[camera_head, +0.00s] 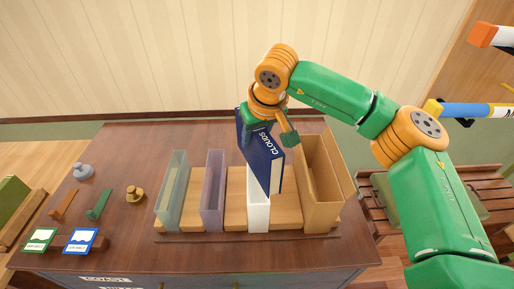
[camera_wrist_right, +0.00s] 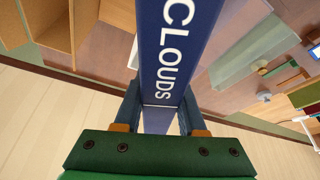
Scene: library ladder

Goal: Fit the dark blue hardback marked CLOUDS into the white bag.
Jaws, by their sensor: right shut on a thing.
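The dark blue hardback (camera_head: 264,162) stands on end with the white word CLOUDS on its spine, tilted in the head view. My right gripper (camera_head: 270,132) is shut on its upper part; in the wrist view the two fingers (camera_wrist_right: 160,120) press either side of the spine. The white bag (camera_head: 259,213) stands upright on the table rack, between a purple sleeve and a tan box. The book's lower end overlaps the bag's upper part in the head view and hides its mouth. I cannot tell whether it is inside. My left gripper is not in view.
A purple sleeve (camera_head: 213,190) and a grey-green sleeve (camera_head: 172,190) stand left of the bag. A tall tan box (camera_head: 322,190) stands close on its right. Small pieces and two picture cards (camera_head: 82,241) lie on the table's left side. The table's back (camera_head: 180,135) is clear.

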